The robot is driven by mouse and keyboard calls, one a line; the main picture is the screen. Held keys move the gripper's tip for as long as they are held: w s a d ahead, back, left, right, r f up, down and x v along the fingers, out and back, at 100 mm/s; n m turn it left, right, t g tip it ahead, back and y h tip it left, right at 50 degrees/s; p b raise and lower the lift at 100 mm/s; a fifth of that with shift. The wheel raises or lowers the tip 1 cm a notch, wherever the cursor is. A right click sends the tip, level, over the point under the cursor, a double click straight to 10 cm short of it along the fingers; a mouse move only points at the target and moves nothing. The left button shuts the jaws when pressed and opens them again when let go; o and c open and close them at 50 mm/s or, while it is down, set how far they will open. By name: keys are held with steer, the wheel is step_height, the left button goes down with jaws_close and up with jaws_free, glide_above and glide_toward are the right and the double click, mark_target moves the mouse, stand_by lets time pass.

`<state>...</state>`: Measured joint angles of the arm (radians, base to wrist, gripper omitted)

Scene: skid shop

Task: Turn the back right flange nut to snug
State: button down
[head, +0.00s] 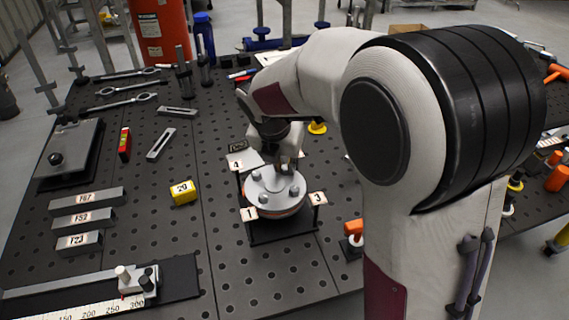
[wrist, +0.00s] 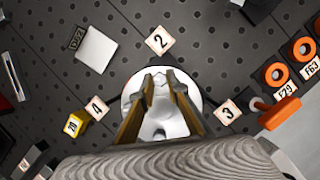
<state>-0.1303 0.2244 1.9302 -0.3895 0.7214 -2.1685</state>
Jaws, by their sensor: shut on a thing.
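The round flange (head: 272,207) sits on a dark stand on the bench, with label plates 1, 3 and 4 around it. Its near and side nuts, such as the front nut (head: 264,198) and right nut (head: 294,191), stand clear. My gripper (head: 286,166) points down over the flange's back right part. In the wrist view my gripper (wrist: 161,82) has its fingers closed in around the back right flange nut, on the side towards label plate 2 (wrist: 159,41). The fingertips mostly hide that nut; how far it is turned cannot be told. The pale flange (wrist: 197,89) shows around the fingers.
Grey blocks (head: 85,220), wrenches (head: 118,104) and a measuring rail (head: 70,287) lie farther left. Bare perforated bench lies in front of the flange.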

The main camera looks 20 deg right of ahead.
steer(key=shift+a+m, duration=0.1)
steer(key=shift+m, duration=0.3)
steer(key=shift+w+m+g+h, duration=0.1)
steer(key=shift+m+g+h, duration=0.25)
steer(key=shift+m, duration=0.7)
steer(key=shift+w+m+g+h, duration=0.1)
steer(key=shift+m+g+h, duration=0.25)
steer(key=shift+m, duration=0.7)
steer(key=c, duration=2)
jaws_free()
steer(key=shift+o, duration=0.2)
steer(key=shift+s+n, duration=0.1)
steer(key=shift+n, duration=0.3)
steer(key=shift+s+n+t+y, duration=0.1)
steer(key=shift+n+t+y, duration=0.25)
steer(key=shift+n, duration=0.7)
steer(key=shift+n+t+y, duration=0.35)
steer(key=shift+n, duration=0.7)
